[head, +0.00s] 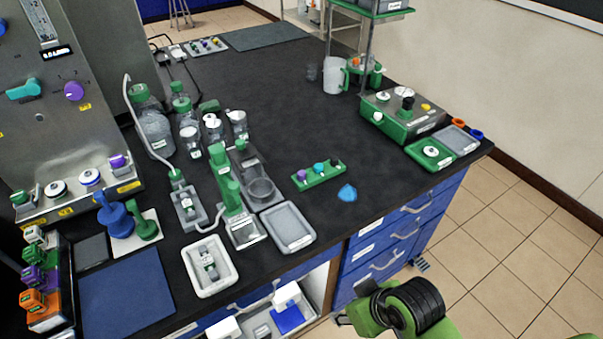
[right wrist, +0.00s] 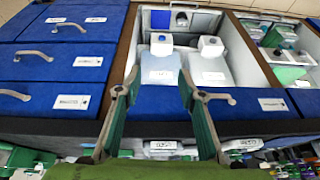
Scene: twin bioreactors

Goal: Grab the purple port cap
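A small purple cap (head: 302,175) sits at the left end of a green rack (head: 322,180) on the dark bench, beside a teal cap (head: 319,168). Another purple piece (head: 117,161) is on the front ledge of the grey unit at left. I cannot tell which of the two is the port cap. My right gripper (right wrist: 159,92) is open and empty in the right wrist view, in front of the blue drawers and open cabinet. In the head view only part of my right arm shows at the bottom right. My left gripper is not in view.
A grey tray (head: 288,228), a white tray (head: 211,266) and a blue piece (head: 347,193) are near the rack. Green-capped bottles (head: 155,132) stand behind left. A green-based device (head: 400,117) stands at right. The bench middle is clear.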

